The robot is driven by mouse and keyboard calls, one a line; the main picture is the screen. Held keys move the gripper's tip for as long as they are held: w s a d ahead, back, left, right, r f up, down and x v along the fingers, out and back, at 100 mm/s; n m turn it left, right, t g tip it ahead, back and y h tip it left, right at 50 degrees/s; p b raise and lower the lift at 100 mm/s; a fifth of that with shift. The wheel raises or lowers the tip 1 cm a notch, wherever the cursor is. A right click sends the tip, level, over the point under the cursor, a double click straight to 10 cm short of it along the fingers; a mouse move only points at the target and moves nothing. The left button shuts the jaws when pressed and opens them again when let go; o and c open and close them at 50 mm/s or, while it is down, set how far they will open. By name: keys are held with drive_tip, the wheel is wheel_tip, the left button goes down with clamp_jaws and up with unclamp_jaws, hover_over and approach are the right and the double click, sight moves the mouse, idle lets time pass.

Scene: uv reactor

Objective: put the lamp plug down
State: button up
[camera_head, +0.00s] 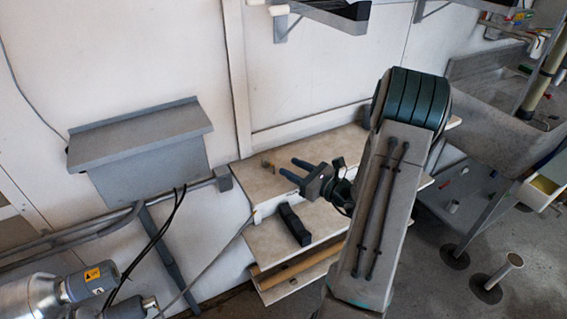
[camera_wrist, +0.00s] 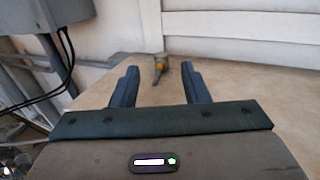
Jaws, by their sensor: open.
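A small plug-like object (camera_wrist: 159,63), grey with a yellow-orange part, is probably the lamp plug. It rests on the beige worktop (camera_wrist: 245,85) near the wall. In the head view it is a small brownish shape (camera_head: 268,163) on the upper shelf. My gripper (camera_head: 292,168) is open, with its two blue-grey fingers reaching over the worktop towards the plug. In the wrist view the plug shows ahead, between the fingertips of my gripper (camera_wrist: 160,69). Nothing is held between the fingers. Whether a finger touches the plug cannot be told, but it looks apart.
A dark block (camera_head: 294,225) lies on the lower shelf (camera_head: 268,241). A grey sloped-top box (camera_head: 148,155) is on the wall at left, with black cables (camera_head: 160,232) below. A sink (camera_head: 490,110) stands at right. The worktop beside the plug is clear.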

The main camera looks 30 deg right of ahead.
drive_tip(key=v, duration=0.7)
drive_tip(key=s+a+r+n+g+y, duration=0.2)
drive_tip(key=s+a+n+g, duration=0.2)
drive_tip(key=a+n+g, duration=0.45)
drive_tip(key=s+a+r+n+g+y, duration=0.15)
drive_tip(key=s+a+n+g, duration=0.35)
drive_tip(key=a+n, duration=0.6)
drive_tip(key=s+a+r+n+h, duration=0.1)
drive_tip(key=s+r+n+h, duration=0.4)
drive_tip(key=n+h, duration=0.5)
drive_tip(key=shift+s+a+n+g+h, duration=0.25)
drive_tip(key=shift+a+n+g+h, duration=0.1)
drive_tip(key=shift+n, duration=0.6)
